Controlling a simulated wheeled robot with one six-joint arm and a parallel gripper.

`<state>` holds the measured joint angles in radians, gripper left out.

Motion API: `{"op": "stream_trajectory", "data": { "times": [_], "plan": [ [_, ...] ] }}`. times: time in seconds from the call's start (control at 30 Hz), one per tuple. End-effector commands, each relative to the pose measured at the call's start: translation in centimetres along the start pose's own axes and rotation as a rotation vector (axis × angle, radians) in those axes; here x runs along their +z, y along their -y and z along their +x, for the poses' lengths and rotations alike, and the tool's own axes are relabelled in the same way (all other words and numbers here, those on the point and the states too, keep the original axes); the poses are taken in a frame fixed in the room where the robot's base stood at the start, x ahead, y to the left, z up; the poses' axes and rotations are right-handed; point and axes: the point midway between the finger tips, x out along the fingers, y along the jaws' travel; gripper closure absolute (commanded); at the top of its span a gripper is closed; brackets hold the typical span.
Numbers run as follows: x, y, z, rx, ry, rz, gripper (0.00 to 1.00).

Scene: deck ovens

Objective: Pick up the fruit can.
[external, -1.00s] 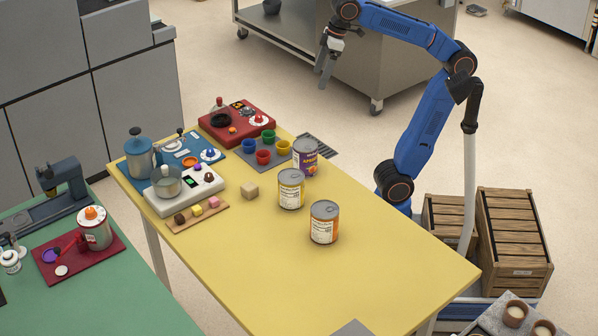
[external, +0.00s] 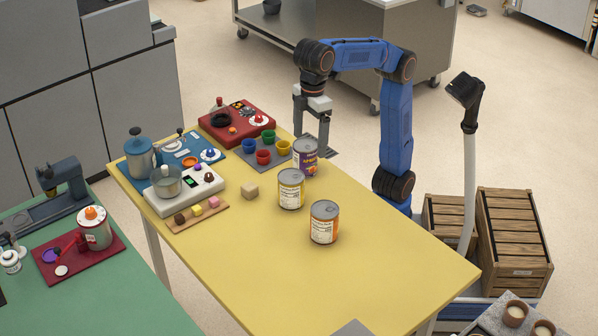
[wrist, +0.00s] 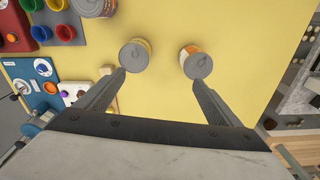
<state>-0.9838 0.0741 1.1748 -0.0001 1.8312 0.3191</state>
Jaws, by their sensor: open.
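Three metal cans stand upright on the yellow table. One has a purple label with orange fruit (external: 305,158), one a yellow label (external: 291,190) and one an orange label (external: 324,224). I cannot read which is the fruit can. My gripper (external: 311,142) is open and empty, pointing down at the table's far edge, just behind the purple can in the external view. In the wrist view my gripper (wrist: 158,78) has the yellow can (wrist: 135,55) near its left fingertip and the orange can (wrist: 196,63) near its right. The purple can (wrist: 95,7) is cut off at the top.
A grey tray with coloured cups (external: 247,154), a red panel (external: 222,137), a white scale (external: 205,193) and a wooden block (external: 250,191) lie left of the cans. The table's front right is clear. Wooden crates (external: 514,240) stand beyond the right edge.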

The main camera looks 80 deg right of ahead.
Motion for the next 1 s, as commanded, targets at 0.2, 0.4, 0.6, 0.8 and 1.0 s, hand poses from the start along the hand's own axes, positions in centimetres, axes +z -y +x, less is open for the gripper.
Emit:
{"op": "stream_trajectory", "data": {
  "times": [0.2,0.4,0.6,0.8,1.0],
  "plan": [
    [-1.0,5.7,1.2,0.006,0.030,-0.060,0.12],
    [-1.2,9.0,2.0,0.011,0.047,-0.094,0.12],
    [-1.3,11.4,2.5,0.015,0.058,-0.116,0.12],
    [-1.1,11.6,4.3,0.016,0.061,-0.118,0.12],
    [-1.0,11.5,6.5,0.016,0.061,-0.118,0.12]
  ]
}}
